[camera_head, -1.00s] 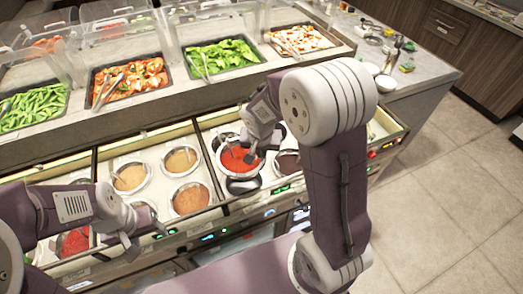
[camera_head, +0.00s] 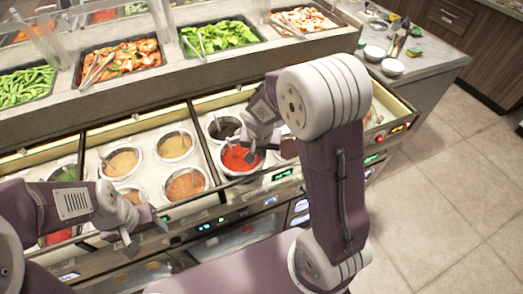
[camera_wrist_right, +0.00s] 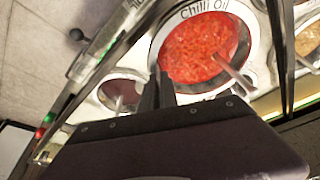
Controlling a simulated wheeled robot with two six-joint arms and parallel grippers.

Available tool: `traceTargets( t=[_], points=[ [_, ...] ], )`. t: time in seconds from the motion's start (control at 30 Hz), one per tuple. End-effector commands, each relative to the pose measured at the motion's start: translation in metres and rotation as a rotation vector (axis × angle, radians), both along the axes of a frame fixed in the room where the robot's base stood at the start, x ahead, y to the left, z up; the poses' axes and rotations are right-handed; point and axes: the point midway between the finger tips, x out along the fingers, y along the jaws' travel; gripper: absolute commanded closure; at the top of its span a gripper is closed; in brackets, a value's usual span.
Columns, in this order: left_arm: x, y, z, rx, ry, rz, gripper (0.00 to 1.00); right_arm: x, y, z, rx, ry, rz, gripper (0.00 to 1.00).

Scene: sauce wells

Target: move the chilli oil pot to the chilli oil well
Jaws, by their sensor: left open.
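The chilli oil pot (camera_head: 240,157), round and full of red sauce, is at the front of the right-hand counter section. It appears in or just above the front well there; whether it is fully seated is unclear. In the right wrist view the pot (camera_wrist_right: 200,48) shows a spoon and a rim lettered "Chilli Oil". My right gripper (camera_head: 252,152) is at the pot's right rim; in the wrist view its fingers (camera_wrist_right: 160,85) are close together, shut on the rim. My left gripper (camera_head: 132,245) is open and empty over the left front of the counter.
A dark well (camera_head: 224,127) lies just behind the pot. A brown-red sauce pot (camera_wrist_right: 122,92) is beside it. Tan and orange sauce pots (camera_head: 185,184) stand in the section to the left. Food trays (camera_head: 122,62) line the raised shelf behind.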

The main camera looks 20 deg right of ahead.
Motion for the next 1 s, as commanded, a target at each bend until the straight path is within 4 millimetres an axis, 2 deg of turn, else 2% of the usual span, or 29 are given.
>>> traceTargets(
  t=[0.03,0.53,1.0],
  points=[
    [0.0,0.0,-0.01,0.0,0.0,0.0,0.42,0.002,0.0,-0.008,0.002,-0.005,0.0,1.0],
    [0.0,0.0,-0.055,0.0,0.0,0.0,0.42,0.002,0.0,-0.053,0.001,-0.006,0.0,1.0],
    [0.0,0.0,-0.059,0.0,0.0,0.0,0.42,0.002,0.0,-0.057,0.001,-0.006,0.0,1.0]
  ],
)
